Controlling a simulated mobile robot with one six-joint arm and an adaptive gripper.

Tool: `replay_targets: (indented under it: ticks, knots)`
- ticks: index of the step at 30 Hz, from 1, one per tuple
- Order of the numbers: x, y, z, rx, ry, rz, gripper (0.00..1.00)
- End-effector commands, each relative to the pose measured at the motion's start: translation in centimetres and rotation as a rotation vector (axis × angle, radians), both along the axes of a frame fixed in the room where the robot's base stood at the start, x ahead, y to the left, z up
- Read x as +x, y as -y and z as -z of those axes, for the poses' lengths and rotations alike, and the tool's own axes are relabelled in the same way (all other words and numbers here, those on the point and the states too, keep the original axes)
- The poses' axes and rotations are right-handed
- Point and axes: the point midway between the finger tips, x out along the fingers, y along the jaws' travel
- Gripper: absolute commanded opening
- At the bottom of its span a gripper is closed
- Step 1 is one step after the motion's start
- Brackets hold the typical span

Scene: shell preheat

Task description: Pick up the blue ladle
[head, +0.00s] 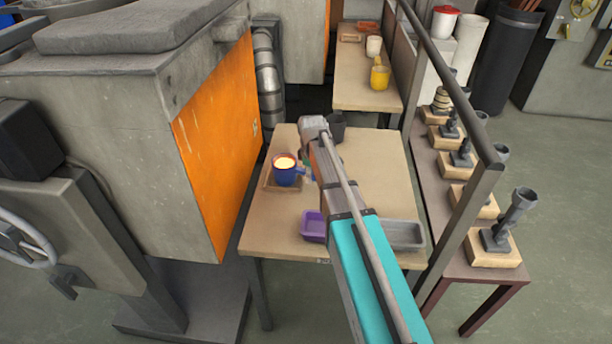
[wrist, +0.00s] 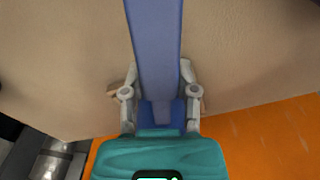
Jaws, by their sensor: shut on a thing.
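The blue ladle (head: 287,175) holds a bright, glowing orange-yellow content. It is upright at the left of the tan table, at a shallow brown tray (head: 268,184); I cannot tell whether it rests in the tray or is just above it. Its handle points right, toward my gripper. In the wrist view the blue handle (wrist: 154,50) runs between the two grey fingers of my gripper (wrist: 158,94), which are shut on it. In the head view my arm hides most of the gripper.
On the tan table (head: 262,232) are a purple tray (head: 313,226), a grey tray (head: 405,235) and a dark cup (head: 337,124). An orange-faced furnace (head: 215,150) stands close at left. A rail (head: 450,85) and a side bench with several stands bound the right.

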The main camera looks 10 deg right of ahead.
Motion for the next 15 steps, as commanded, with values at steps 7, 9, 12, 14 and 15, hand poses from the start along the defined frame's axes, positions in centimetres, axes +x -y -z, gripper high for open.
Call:
replay_targets:
  ticks: [7, 9, 12, 14, 15]
  knots:
    - [0.0, 0.0, -1.2, 0.001, 0.001, 0.000, 0.00]
    - [0.0, 0.0, -1.7, 0.001, 0.001, 0.000, 0.00]
    - [0.0, 0.0, -2.6, 0.001, 0.001, 0.000, 0.00]
    - [0.0, 0.0, -3.2, 0.001, 0.001, 0.000, 0.00]
    - [0.0, 0.0, -3.6, 0.001, 0.001, 0.000, 0.00]
